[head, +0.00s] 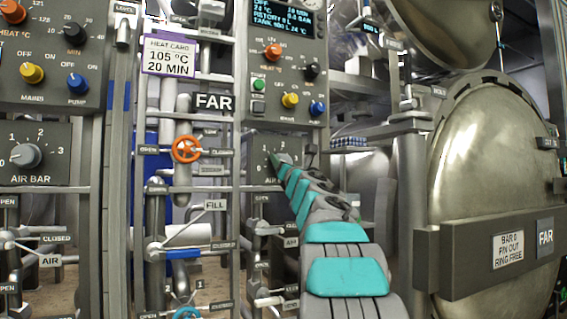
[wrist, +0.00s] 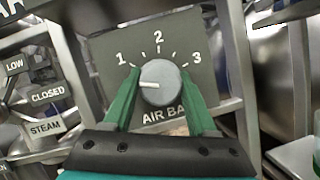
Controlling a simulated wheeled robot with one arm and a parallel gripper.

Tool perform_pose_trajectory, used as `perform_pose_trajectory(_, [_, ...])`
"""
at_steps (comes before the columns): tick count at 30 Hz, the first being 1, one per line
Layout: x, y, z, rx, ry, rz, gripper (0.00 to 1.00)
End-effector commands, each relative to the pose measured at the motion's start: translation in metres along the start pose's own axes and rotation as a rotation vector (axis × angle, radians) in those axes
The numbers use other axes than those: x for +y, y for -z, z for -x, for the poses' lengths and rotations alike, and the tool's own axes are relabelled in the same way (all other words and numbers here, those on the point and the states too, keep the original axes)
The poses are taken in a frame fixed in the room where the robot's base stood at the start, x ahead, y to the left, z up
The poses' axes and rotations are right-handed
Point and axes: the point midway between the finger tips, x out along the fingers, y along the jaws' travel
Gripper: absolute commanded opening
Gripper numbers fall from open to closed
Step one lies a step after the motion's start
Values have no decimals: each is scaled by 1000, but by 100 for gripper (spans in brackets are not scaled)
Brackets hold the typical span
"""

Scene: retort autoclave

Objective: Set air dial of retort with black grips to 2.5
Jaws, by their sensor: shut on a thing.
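The grey air dial (wrist: 161,85) sits on a dark panel marked 1, 2, 3 and AIR BAR. Its white pointer line points left, a little below the 1 mark in the wrist view. My gripper (wrist: 158,80) is shut on this dial, with one green finger on each side of it. In the head view my gripper (head: 281,161) reaches the AIR panel (head: 259,145) below the middle control box and hides most of the dial. A round steel retort door (head: 490,150) with a FAR sign stands at the right; I cannot make out black grips on it.
A second air dial (head: 25,156) is on the left panel. An orange valve wheel (head: 186,149) and grey pipes stand left of my arm. A control box (head: 285,75) with coloured knobs is above. In the wrist view, steam lever labels (wrist: 47,94) are at left.

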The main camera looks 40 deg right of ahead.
Motion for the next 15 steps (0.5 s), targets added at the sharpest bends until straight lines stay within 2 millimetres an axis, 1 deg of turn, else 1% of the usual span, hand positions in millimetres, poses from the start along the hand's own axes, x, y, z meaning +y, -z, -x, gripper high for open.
perform_pose_trajectory(15, [3,-5,-2,1,188,-453,2])
